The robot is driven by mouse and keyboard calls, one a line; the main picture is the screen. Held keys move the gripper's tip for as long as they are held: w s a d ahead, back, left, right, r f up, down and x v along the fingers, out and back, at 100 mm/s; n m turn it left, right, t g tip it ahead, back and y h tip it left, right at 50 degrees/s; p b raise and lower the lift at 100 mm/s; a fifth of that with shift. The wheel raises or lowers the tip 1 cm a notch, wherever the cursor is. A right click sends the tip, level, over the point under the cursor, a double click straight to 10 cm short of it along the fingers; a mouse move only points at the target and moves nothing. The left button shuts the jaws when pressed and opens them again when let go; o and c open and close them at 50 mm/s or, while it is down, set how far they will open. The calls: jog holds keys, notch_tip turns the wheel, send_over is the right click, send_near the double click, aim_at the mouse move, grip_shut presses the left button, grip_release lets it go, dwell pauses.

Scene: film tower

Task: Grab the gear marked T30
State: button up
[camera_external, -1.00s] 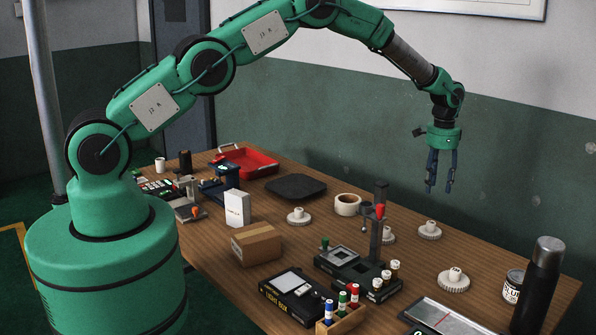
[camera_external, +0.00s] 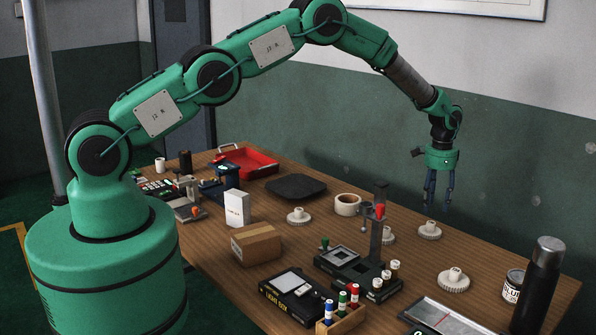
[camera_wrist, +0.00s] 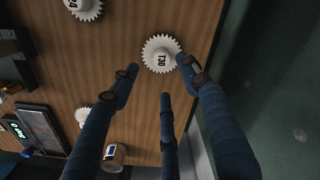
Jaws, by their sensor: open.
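The gear marked T30 (camera_wrist: 158,42) is white and toothed, with a raised hub carrying the label. It lies flat on the wooden table, near the wall-side edge. In the external view it appears to be the gear (camera_external: 429,232) below my gripper (camera_external: 437,200). My gripper is open and empty, with its fingers pointing down above the table, apart from the gear. In the wrist view my gripper (camera_wrist: 160,78) shows three dark blue fingers spread apart, with T30 just beyond their tips. One fingertip overlaps the gear's right rim in that picture.
Another gear (camera_wrist: 84,8), its label ending in 24, lies at the wrist view's upper left. A smaller-looking gear (camera_wrist: 81,116) lies lower left. A stand with a post (camera_external: 377,225), a can (camera_external: 513,286) and a dark bottle (camera_external: 539,280) rise from the table (camera_external: 490,245).

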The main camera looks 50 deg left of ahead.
aim_at(431, 223)
jog(key=shift+f, duration=1.15)
jog(key=shift+f, duration=0.1)
jog(key=shift+w+a+f, duration=0.15)
jog(key=shift+f, duration=2.4)
jog(key=shift+c, duration=0.5)
grip_shut()
